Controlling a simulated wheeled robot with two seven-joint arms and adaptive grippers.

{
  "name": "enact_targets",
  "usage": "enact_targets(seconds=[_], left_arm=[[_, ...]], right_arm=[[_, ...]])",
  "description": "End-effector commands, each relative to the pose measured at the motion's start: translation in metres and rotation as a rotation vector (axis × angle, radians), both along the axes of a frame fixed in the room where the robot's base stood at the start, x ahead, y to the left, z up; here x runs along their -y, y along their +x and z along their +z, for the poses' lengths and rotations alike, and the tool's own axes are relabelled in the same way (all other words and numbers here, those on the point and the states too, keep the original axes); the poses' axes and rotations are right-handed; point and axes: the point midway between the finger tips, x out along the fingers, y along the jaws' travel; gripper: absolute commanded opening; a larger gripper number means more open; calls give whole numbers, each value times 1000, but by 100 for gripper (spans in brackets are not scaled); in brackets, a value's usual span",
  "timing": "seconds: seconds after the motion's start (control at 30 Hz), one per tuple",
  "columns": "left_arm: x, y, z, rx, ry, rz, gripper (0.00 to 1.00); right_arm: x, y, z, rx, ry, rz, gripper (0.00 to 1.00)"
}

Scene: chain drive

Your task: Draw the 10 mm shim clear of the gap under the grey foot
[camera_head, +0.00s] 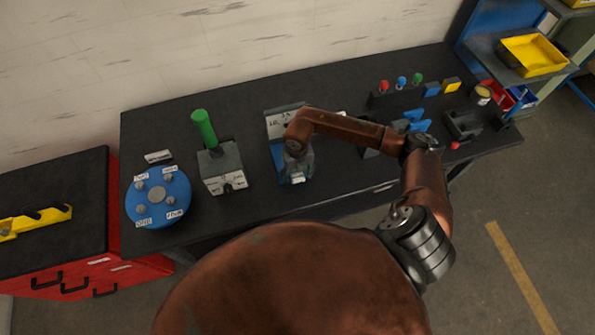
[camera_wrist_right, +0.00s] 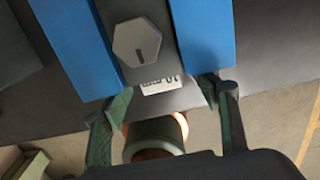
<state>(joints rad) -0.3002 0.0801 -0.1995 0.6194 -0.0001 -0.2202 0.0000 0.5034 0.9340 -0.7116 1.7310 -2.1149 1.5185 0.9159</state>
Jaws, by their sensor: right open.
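In the right wrist view a white tag with upside-down lettering that seems to read 10 marks the near end of the shim (camera_wrist_right: 160,86). It lies at the front edge of a grey foot (camera_wrist_right: 167,50) with a hexagonal head on it, between two blue rails. How far the shim reaches under the foot is hidden. My right gripper (camera_wrist_right: 165,92) is open, with a fingertip on either side of the tag; I cannot tell whether they touch anything. My left gripper is not in view.
Left of the fixture stand a grey block with a green handle (camera_head: 204,130) and a blue disc (camera_head: 158,197) with labelled pegs. To the right are coloured knobs (camera_head: 401,83) and blue parts (camera_head: 416,118). The black bench (camera_head: 265,205) is clear in front.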

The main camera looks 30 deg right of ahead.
Motion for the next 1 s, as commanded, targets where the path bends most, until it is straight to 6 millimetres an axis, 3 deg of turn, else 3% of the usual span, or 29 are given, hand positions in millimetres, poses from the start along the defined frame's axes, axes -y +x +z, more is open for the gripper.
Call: enact_targets(seconds=[0.23, 1.0], left_arm=[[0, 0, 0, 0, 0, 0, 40], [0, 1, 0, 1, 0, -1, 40]], right_arm=[[0, 0, -1, 0, 1, 1, 56], [0, 0, -1, 1, 1, 1, 4]])
